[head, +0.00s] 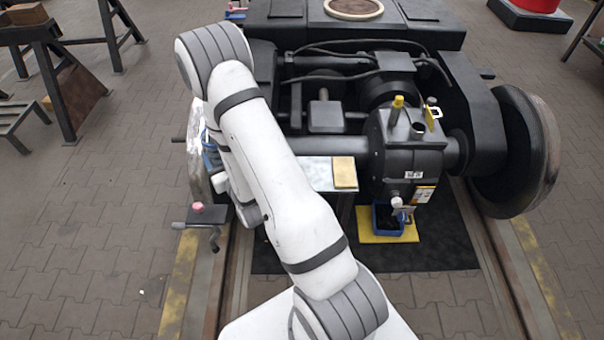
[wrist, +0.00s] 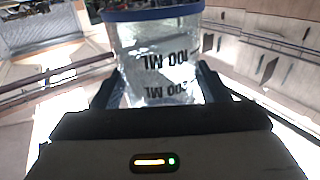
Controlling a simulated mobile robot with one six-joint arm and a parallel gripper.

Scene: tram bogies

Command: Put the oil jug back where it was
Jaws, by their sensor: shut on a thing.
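In the wrist view my gripper (wrist: 160,88) is shut on the oil jug (wrist: 156,55), a clear vessel with a blue rim and black "100 ML" and "200 ML" marks. The fingers grip it from both sides. The marks read upside down in this view.
A metal plate (head: 317,176) bears a yellow block (head: 344,172). Right of it is the black gearbox (head: 405,155) with a yellow cap (head: 397,103). A blue bin (head: 383,222) sits on a yellow mat (head: 408,236). A small stand with a crank (head: 203,214) is at left.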

